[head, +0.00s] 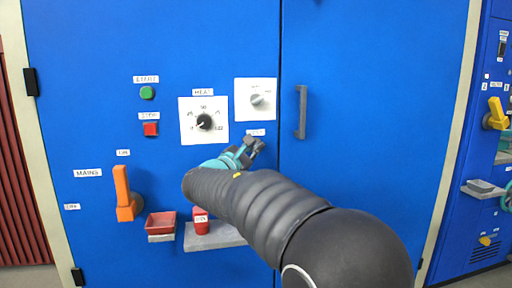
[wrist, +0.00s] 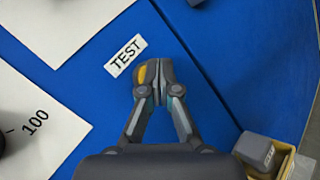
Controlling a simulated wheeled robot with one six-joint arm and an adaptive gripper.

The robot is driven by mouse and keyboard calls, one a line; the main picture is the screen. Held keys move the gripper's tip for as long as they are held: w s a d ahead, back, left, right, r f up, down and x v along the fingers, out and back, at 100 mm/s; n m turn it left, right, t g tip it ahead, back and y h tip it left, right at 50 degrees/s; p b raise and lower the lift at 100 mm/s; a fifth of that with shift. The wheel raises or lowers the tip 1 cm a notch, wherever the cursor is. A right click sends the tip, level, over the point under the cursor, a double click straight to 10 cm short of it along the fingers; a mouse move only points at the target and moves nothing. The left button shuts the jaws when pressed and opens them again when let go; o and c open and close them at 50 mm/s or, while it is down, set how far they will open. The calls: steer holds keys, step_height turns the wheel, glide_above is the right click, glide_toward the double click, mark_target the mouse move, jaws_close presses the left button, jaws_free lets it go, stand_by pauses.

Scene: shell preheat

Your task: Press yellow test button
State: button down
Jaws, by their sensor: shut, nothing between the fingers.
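My gripper (head: 256,146) is at the blue cabinet door, just below the small TEST label, in the head view. In the wrist view its two fingers (wrist: 157,72) are shut together with nothing held. The TEST label (wrist: 125,56) lies just up and left of the fingertips. A yellow patch, seemingly the yellow test button (wrist: 147,74), shows at the left fingertip, mostly covered by the finger. In the head view the button is hidden behind my gripper. Whether the fingertips touch it, I cannot tell.
The HEAT dial (head: 204,121), a second dial (head: 257,99), a green button (head: 147,92) and a red button (head: 151,129) sit nearby. A door handle (head: 301,112) projects to the right. An orange lever (head: 123,190), red tray (head: 161,223) and red cup (head: 201,226) are lower left.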

steer(key=shift+s+d, duration=0.15)
steer(key=shift+s, duration=0.4)
steer(key=shift+s+b, duration=0.1)
steer(key=shift+b, duration=0.25)
steer(key=shift+s+d+b, duration=0.25)
steer(key=shift+s+b, duration=0.15)
steer(key=shift+s, duration=0.35)
steer(key=shift+s+d+b, duration=0.2)
steer(key=shift+s+b, duration=0.2)
steer(key=shift+s, duration=0.4)
steer(key=shift+s+d+b, duration=0.25)
steer(key=shift+s+b, duration=0.15)
steer(key=shift+s, duration=0.35)
